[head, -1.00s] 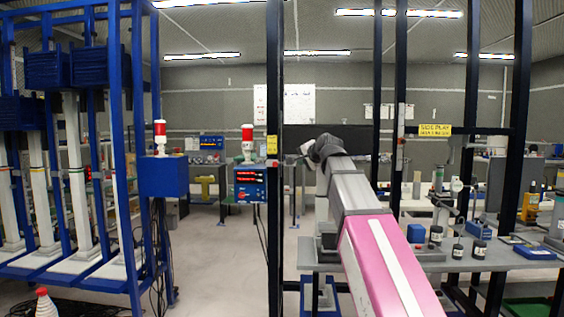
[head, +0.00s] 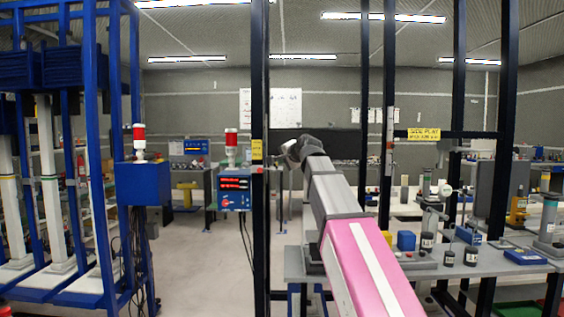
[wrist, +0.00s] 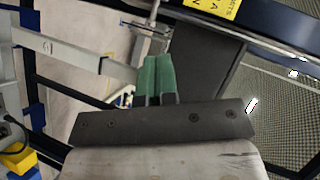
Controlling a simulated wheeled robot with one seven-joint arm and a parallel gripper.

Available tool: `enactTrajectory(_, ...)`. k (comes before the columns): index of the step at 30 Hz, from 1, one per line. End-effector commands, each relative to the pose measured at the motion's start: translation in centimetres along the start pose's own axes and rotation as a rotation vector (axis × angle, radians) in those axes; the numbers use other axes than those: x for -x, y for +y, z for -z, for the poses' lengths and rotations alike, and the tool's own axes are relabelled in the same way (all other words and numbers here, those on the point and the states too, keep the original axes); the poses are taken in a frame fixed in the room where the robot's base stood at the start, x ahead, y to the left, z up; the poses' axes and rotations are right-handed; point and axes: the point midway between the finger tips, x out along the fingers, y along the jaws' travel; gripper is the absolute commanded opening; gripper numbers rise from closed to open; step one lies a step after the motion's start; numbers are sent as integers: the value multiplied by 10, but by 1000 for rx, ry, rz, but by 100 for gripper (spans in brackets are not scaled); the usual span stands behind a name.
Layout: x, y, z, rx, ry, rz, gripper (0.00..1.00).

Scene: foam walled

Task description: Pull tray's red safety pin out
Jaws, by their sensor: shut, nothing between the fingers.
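My gripper shows in the wrist view as two green fingers (wrist: 155,78), pressed together with nothing between them. In the head view my arm reaches forward over the left end of a grey workbench (head: 420,265), and its dark wrist (head: 308,147) ends near a black upright post. The fingers are too small to make out there. I cannot pick out the red safety pin or its tray for certain in either view.
A black post (head: 260,200) stands left of my arm, and blue racks (head: 75,180) fill the left. A blue box with a red display (head: 235,188) is beside the post. Small weights and blue boxes (head: 406,240) sit on the workbench. Open floor (head: 195,250) lies between.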

Motion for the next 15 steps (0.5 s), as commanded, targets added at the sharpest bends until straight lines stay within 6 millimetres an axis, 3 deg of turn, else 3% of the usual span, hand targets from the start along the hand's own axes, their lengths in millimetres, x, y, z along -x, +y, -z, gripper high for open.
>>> enactTrajectory(3,-26,-1,2,0,-1,-2,0)
enactTrajectory(11,-74,-1,2,1,0,-1,0)
enactTrajectory(15,-86,0,-15,0,-1,0,0)
